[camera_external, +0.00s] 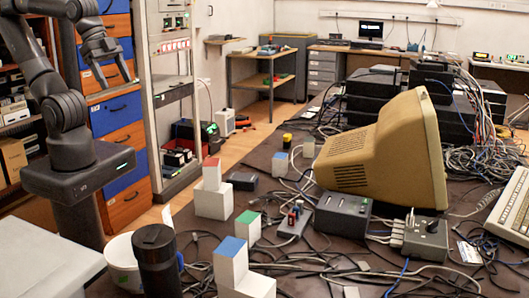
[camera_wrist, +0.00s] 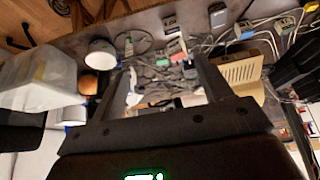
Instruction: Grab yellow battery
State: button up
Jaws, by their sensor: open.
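A small upright item with a yellow top and dark lower part (camera_external: 287,140) stands on the dark table, left of the beige monitor; it looks like the yellow battery, but it is too small to be sure. My gripper (camera_external: 115,80) is raised at the upper left, in front of the blue and orange drawers, far from this item. In the wrist view its two fingers (camera_wrist: 160,66) are spread apart with nothing held between them.
The beige monitor (camera_external: 385,150) stands on the table. White blocks with red (camera_external: 212,175), green (camera_external: 248,226) and blue (camera_external: 230,262) tops stand nearer, with a dark cylinder (camera_external: 157,260). Cables and a grey box (camera_external: 342,216) clutter the table.

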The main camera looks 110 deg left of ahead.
jog(key=shift+c, duration=0.3)
jog(key=shift+c, duration=1.2)
